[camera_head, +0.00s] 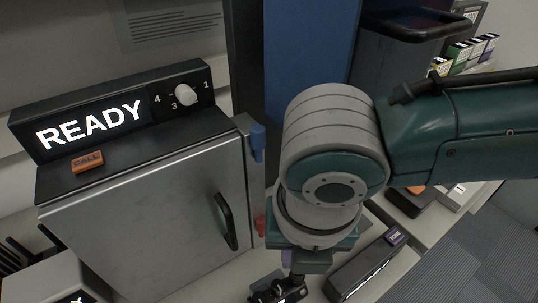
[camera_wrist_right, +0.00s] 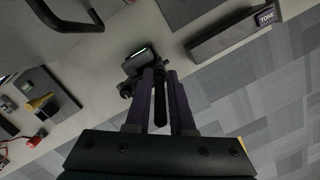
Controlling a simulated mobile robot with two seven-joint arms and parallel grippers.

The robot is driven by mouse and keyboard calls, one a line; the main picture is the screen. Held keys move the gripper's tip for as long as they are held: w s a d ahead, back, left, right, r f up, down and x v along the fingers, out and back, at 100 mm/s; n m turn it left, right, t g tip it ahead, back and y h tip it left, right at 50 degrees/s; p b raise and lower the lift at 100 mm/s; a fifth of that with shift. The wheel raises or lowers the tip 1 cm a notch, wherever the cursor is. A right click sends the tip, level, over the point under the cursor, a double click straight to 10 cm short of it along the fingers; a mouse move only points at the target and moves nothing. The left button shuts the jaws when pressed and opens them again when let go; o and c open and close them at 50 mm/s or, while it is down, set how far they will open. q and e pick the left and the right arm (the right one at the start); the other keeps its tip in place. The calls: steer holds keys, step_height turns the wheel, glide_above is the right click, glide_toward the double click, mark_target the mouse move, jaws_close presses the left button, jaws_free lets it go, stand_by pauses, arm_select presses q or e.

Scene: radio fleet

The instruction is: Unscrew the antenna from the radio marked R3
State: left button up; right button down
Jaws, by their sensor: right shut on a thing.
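My right gripper (camera_wrist_right: 160,76) points down with its two purple fingers shut on a thin black antenna (camera_wrist_right: 160,108). The antenna runs between the fingers in the right wrist view. Just beyond the fingertips is a small black radio (camera_wrist_right: 136,62) with a green-lit strip on the worktop. In the head view, the radio (camera_head: 279,291) is at the bottom edge, partly cut off, under my right gripper (camera_head: 296,270). I cannot read a mark on the radio, nor tell whether the antenna is still joined to it. My left gripper is in neither view.
A grey metal cabinet (camera_head: 160,205) with a black handle stands at left, under a READY display (camera_head: 88,128) with a dial (camera_head: 186,95). An orange CALL button (camera_head: 87,162) is on its top. A long dark TONE box (camera_head: 365,265) lies right of the radio.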

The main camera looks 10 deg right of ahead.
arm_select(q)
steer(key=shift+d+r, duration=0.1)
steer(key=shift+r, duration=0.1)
arm_select(e)
steer(key=shift+n, duration=1.1)
steer(key=shift+n, duration=0.3)
steer(key=c, duration=1.2)
jaws_free()
steer(key=shift+n+y, duration=0.3)
steer(key=shift+n, duration=0.3)
steer(key=shift+c, duration=0.2)
steer(key=o, duration=0.5)
steer(key=shift+a, duration=0.1)
steer(key=shift+o, duration=0.2)
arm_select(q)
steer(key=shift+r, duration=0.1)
arm_select(e)
steer(key=shift+r, duration=0.1)
